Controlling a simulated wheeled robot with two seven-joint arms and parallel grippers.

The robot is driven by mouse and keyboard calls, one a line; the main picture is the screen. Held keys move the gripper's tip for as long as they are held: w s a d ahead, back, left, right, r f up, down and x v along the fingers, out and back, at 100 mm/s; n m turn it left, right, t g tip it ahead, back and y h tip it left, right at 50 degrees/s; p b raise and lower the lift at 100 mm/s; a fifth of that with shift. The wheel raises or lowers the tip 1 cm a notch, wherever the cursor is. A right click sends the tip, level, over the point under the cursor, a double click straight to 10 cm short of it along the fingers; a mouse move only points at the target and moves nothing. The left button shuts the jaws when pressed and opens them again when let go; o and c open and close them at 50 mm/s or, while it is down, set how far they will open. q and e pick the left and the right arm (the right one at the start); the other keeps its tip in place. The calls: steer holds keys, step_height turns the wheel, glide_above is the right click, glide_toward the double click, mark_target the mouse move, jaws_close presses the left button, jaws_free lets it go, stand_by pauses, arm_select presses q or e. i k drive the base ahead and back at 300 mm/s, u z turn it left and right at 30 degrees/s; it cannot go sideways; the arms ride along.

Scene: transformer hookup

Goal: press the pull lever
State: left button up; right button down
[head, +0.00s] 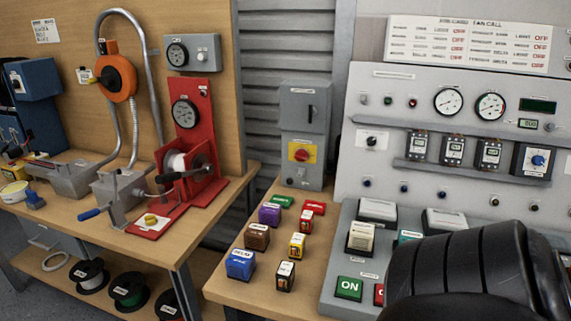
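No part in view is clearly labelled as the pull lever. A red stand (190,125) with a round gauge, a pale spool and a dark lever-like arm (184,174) is on the left workbench. Left of it, a grey bench device (119,192) has a lever with a blue grip (89,214) pointing toward the lower left. Neither lever has a gripper near it. Neither gripper's fingers show. A black ribbed arm part of mine fills the lower right and hides part of the control panel.
The left workbench (50,212) also carries grey bins. A gap separates it from the right table (222,290), which holds several coloured blocks and a grey switch box (305,130). The control panel (350,90) with gauges and an ON button (349,289) stands at right.

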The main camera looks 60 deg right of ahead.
mark_target(209, 169)
steer(key=z, duration=0.7)
steer(key=i, duration=0.1)
